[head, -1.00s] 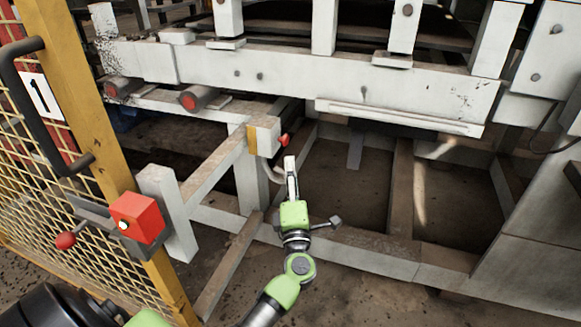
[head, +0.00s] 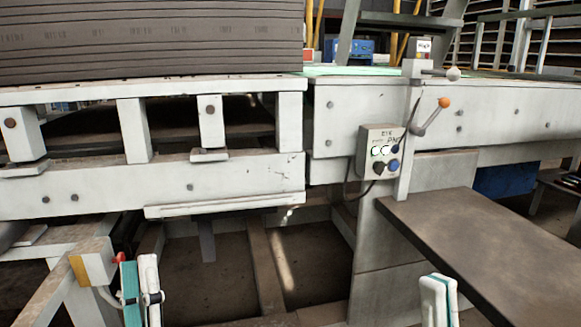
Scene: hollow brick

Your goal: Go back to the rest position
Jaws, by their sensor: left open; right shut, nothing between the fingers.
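My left gripper (head: 141,290) shows at the lower left of the head view. Its two upright fingers, one teal and white and one white, stand a small gap apart, open and empty. My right gripper (head: 438,298) shows at the bottom, right of centre. Its fingers are together with nothing between them, and its lower part is cut off by the picture edge. Both grippers point upward in front of the machine.
A white machine frame (head: 240,182) spans the left, with stacked grey boards (head: 150,38) above. A control box (head: 381,151) with buttons and an orange-knobbed lever (head: 436,112) stand right of centre. A brown tabletop (head: 490,250) juts out at the right.

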